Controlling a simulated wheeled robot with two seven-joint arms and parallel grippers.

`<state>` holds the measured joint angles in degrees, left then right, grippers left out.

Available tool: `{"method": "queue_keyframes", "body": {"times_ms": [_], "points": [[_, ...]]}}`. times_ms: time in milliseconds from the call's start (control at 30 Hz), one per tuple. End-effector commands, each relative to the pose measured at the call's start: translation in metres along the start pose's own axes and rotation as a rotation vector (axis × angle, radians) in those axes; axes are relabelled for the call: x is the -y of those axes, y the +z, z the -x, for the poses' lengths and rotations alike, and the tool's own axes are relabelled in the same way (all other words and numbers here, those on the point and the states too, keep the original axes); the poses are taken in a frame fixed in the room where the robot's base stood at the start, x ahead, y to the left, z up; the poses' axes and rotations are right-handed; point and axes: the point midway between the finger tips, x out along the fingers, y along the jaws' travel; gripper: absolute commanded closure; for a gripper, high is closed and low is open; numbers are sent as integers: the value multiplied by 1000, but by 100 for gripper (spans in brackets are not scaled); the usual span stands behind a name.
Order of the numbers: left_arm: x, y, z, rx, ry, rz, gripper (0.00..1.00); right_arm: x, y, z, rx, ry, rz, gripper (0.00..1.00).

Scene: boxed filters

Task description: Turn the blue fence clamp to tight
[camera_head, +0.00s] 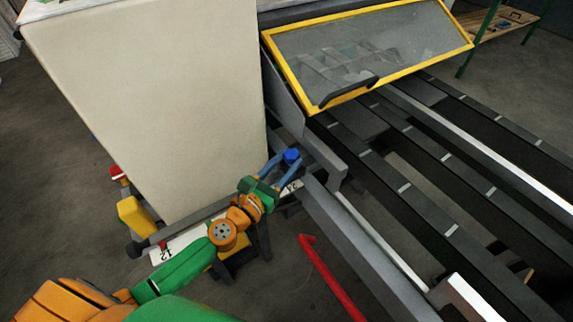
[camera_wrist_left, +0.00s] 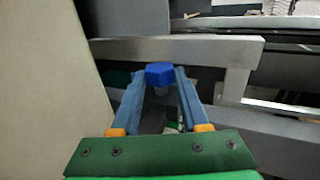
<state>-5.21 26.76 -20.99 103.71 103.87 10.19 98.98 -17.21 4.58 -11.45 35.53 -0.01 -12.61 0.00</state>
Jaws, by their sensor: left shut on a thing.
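The blue fence clamp (camera_head: 291,155) is a small faceted blue knob beside the grey rail, near the lower right corner of the large cream panel. It also shows in the left wrist view (camera_wrist_left: 160,73), on a pale stem. My left gripper (camera_head: 290,161) has its two blue-grey fingers shut on the knob, one on each side. In the left wrist view its fingertips (camera_wrist_left: 160,78) meet the knob's sides, and the knob's top stays visible. I see no marking that tells whether the clamp is tight. My right gripper is not in view.
The cream panel (camera_head: 150,100) stands close left of my left gripper. A yellow-framed clear cover (camera_head: 370,50) is behind. Dark slatted rails (camera_head: 440,180) run to the right. A red bar (camera_head: 330,278) lies below the gripper. A white numbered strip (camera_head: 185,243) passes under my arm.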

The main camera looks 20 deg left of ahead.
Motion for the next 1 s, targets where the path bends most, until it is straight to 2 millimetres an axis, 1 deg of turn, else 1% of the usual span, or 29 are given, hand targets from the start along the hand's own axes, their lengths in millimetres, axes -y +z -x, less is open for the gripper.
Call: {"method": "queue_keyframes", "body": {"times_ms": [500, 533, 567, 600, 633, 900, 1000], "points": [[-1, 0, 0, 0, -21, 0, 100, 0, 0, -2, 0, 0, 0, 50], [-1, 0, 0, 0, -21, 0, 50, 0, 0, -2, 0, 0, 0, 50], [-1, 0, 0, 0, -21, 0, 42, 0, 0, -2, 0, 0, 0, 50], [-1, 0, 0, 0, -21, 0, 31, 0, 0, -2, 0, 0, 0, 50], [-1, 0, 0, 0, -21, 0, 25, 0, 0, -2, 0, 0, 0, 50], [-1, 0, 0, 0, -20, 0, 25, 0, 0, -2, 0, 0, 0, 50], [-1, -2, 7, -2, -20, 1, 25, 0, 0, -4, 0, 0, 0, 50]]}}
